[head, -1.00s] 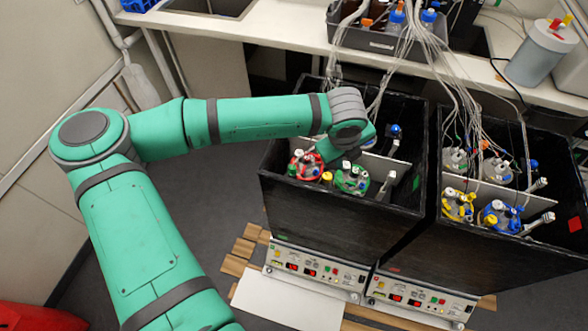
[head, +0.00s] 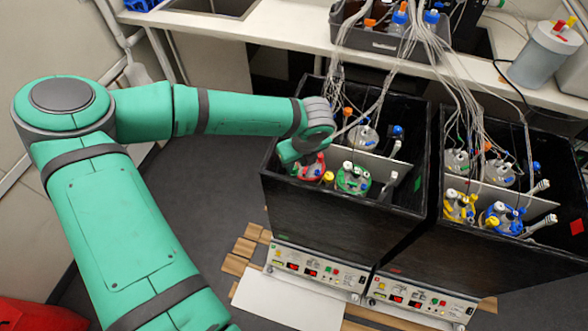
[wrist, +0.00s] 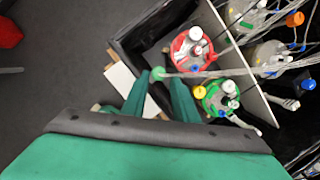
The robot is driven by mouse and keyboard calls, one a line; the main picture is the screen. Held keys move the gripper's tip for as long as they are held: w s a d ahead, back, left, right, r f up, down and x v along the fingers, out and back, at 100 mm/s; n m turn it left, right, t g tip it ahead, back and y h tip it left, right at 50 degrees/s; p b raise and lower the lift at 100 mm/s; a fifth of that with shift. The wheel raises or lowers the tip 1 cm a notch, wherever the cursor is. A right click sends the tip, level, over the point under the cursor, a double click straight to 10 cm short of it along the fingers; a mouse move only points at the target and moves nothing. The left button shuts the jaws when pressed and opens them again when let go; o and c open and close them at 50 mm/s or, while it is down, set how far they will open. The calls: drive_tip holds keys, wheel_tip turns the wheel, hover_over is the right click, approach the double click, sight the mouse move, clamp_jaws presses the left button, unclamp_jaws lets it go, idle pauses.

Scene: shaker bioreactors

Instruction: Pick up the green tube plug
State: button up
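The green tube plug (wrist: 158,74) is a small round green piece at the end of a pale tube in the wrist view. It sits between the tips of my gripper (wrist: 158,80), whose two green fingers close in on it from both sides. The tube runs from it to the right across the bottles. My gripper holds it near the black box's left wall, above the bottles' level as far as I can tell. In the head view my gripper is over the red-topped bottle (head: 312,170), and the plug is hidden behind my wrist.
A green-topped bottle (head: 352,180) stands beside the red one in the black box (head: 330,215). A second box (head: 480,250) with yellow- and blue-topped bottles is to the right. Many tubes hang from the grey crate (head: 375,40) on the bench.

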sight(294, 171)
drive_tip(key=shift+x, duration=2.2)
drive_tip(key=shift+a, duration=0.2)
clamp_jaws()
